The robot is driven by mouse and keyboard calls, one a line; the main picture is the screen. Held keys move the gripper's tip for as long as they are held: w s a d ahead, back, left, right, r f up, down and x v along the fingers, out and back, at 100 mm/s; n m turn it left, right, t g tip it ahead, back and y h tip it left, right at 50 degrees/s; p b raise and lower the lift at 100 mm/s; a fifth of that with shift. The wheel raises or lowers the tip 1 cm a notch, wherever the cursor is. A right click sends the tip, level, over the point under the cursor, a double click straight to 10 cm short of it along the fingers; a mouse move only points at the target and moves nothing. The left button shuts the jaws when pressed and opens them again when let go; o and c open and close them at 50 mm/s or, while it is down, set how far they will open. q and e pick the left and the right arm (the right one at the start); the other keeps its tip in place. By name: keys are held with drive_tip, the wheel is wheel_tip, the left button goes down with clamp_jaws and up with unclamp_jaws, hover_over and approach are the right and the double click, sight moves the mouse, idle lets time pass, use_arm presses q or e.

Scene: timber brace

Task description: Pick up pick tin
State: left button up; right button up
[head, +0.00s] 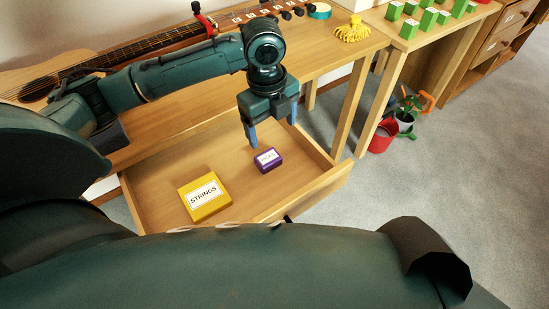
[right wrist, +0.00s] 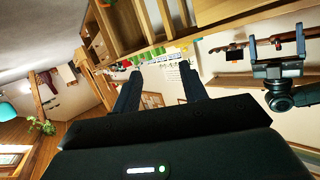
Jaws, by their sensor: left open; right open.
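A small purple tin (head: 267,161) with a white label lies in the open wooden drawer; it looks to be the pick tin, but its label is too small to read surely. My left gripper (head: 273,132) points down above the drawer, just above the purple tin, with its blue fingers apart and nothing between them. The gap between fingertips and tin is hard to judge. My right gripper (right wrist: 162,82) shows in the right wrist view with its dark fingers apart and empty, away from the tin.
A yellow box (head: 206,196) marked STRINGS lies in the drawer left of the tin. The drawer's wooden walls (head: 325,181) surround both. A guitar (head: 110,60) lies along the back of the workbench. A red bucket (head: 381,138) stands on the floor at the right.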

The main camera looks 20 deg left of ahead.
use_arm(q)
drive_tip(key=a, duration=0.2)
drive_tip(key=b, duration=0.2)
hover_over(269, 153)
drive_tip(key=s, duration=0.2)
drive_tip(key=shift+y, duration=0.3)
wheel_tip(269, 153, down, 7)
drive_tip(key=shift+w+d+r, duration=0.1)
drive_tip(key=shift+d, duration=0.05)
drive_tip(key=f+b, duration=0.1)
drive_tip(key=f, duration=0.3)
drive_tip(key=shift+w+d+f+b, duration=0.2)
drive_tip(key=shift+f+b, duration=0.1)
drive_tip(key=shift+b, duration=0.1)
drive_tip(key=shift+f, duration=0.4)
use_arm(e)
drive_tip(key=f, duration=0.2)
drive_tip(key=w+a+f+n, duration=0.1)
drive_tip(key=shift+f, duration=0.25)
use_arm(q)
drive_tip(key=shift+c, duration=0.2)
use_arm(e)
drive_tip(key=shift+a, duration=0.1)
use_arm(q)
drive_tip(key=shift+r, duration=0.1)
drive_tip(key=c, duration=1)
use_arm(e)
drive_tip(key=shift+r+y, duration=0.15)
drive_tip(key=shift+y, duration=0.15)
